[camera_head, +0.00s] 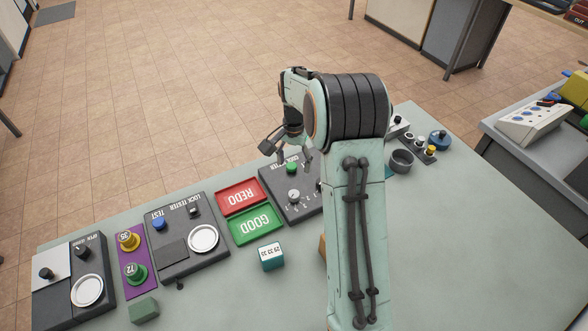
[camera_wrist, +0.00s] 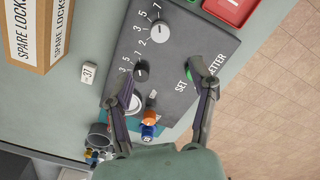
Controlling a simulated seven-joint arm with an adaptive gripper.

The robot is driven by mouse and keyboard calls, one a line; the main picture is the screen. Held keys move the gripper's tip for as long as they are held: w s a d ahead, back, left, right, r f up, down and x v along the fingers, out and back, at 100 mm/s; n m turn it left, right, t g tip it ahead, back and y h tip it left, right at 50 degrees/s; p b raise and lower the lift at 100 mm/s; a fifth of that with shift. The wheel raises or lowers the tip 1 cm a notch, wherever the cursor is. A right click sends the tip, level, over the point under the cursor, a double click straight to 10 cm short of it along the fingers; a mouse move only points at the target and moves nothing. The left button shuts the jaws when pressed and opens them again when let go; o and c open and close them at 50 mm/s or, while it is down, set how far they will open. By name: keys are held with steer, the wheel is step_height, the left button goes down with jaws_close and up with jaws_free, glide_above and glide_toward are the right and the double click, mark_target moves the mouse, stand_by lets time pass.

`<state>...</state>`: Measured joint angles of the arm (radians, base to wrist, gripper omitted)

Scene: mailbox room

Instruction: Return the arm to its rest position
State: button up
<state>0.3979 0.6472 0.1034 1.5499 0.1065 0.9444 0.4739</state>
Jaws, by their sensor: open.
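My gripper (camera_head: 283,150) is at the end of my pale green arm, above the back edge of the table (camera_head: 447,245). In the wrist view my gripper (camera_wrist: 163,87) has its two fingers spread apart with nothing between them. A dark setter panel (camera_wrist: 172,55) with knobs and a green button lies below the fingers. It also shows in the head view, where the panel (camera_head: 280,196) is partly hidden by my arm. No separate marker of a rest position shows.
A red REDO tray (camera_head: 238,186) and green GOOD tray (camera_head: 274,234) lie left of the panel. A teal-and-white block (camera_head: 271,257) stands in front. A lock tester (camera_head: 170,255) is further left. A spare locks box (camera_wrist: 38,62) shows in the wrist view. The table's right front is clear.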

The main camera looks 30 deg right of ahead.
stand_by(0.4)
steer(key=a+r+n+t, duration=0.2)
steer(key=a+r, duration=0.3)
steer(key=r, duration=0.6)
steer(key=s+a+r+n+t, duration=0.1)
steer(key=s+a+r, duration=0.4)
steer(key=s+a, duration=0.1)
steer(key=s+a+f+n+g, duration=0.1)
steer(key=s+f+n, duration=0.1)
steer(key=s, duration=0.5)
steer(key=s+a+f+n+g, duration=0.1)
steer(key=s+a+f+n, duration=0.1)
steer(key=s, duration=0.6)
steer(key=s+a+f+n+g, duration=0.1)
steer(key=s+a+f+n, duration=0.1)
steer(key=s+n, duration=0.2)
steer(key=s, duration=0.3)
steer(key=shift+s+f+y, duration=0.15)
steer(key=shift+s+y, duration=0.05)
steer(key=shift+y, duration=0.2)
steer(key=shift+c, duration=0.2)
